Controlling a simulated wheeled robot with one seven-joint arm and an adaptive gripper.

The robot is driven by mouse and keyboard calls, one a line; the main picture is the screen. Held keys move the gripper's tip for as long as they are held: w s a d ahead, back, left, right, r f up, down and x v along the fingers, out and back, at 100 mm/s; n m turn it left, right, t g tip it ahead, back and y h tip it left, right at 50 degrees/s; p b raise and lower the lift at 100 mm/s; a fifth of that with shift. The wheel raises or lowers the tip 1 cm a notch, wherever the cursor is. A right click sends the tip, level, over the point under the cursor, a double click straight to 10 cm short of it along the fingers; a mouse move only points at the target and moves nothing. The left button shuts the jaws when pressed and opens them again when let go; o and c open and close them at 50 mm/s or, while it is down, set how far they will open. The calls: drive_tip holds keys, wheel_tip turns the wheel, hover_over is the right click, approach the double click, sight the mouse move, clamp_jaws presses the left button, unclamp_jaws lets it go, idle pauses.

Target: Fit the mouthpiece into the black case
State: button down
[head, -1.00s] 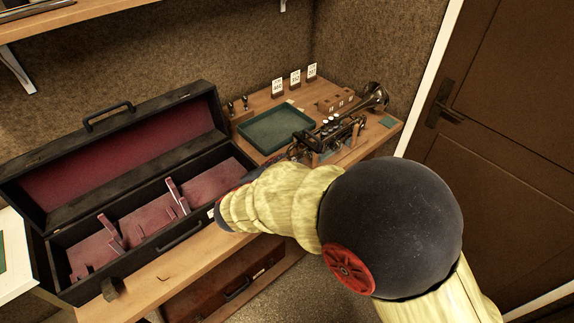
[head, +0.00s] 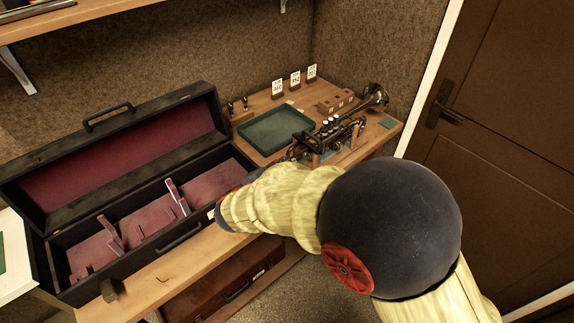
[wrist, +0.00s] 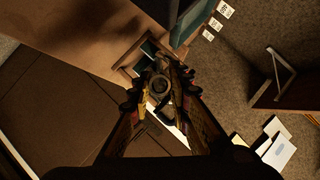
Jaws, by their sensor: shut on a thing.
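The black case (head: 138,262) stands open on the bench at the left of the head view. Its lid is tilted back, and its dark red interior has upright dividers and empty-looking spaces. My gripper (wrist: 160,88) is shut on the mouthpiece (wrist: 160,83), which shows in the wrist view as a round, dull metal ring between the fingertips.
A green tray (head: 274,131) lies on the bench right of the case. Several number cards (head: 295,79) stand at the back. A shelf (head: 70,16) overhangs at upper left.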

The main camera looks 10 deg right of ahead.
drive_tip(key=shift+a, duration=0.1)
drive_tip(key=s+a+p, duration=0.1)
drive_tip(key=s+a, duration=0.1)
drive_tip(key=a, duration=0.1)
drive_tip(key=shift+p, duration=0.35)
idle(0.5)
drive_tip(key=shift+s, duration=0.1)
drive_tip(key=shift+s+a+p, duration=1.55)
drive_tip(key=shift+s+a, duration=0.65)
drive_tip(key=shift+s, duration=1.65)
wheel_tip(320, 180, up, 6)
drive_tip(key=p, duration=0.6)
drive_tip(key=shift+w, duration=0.1)
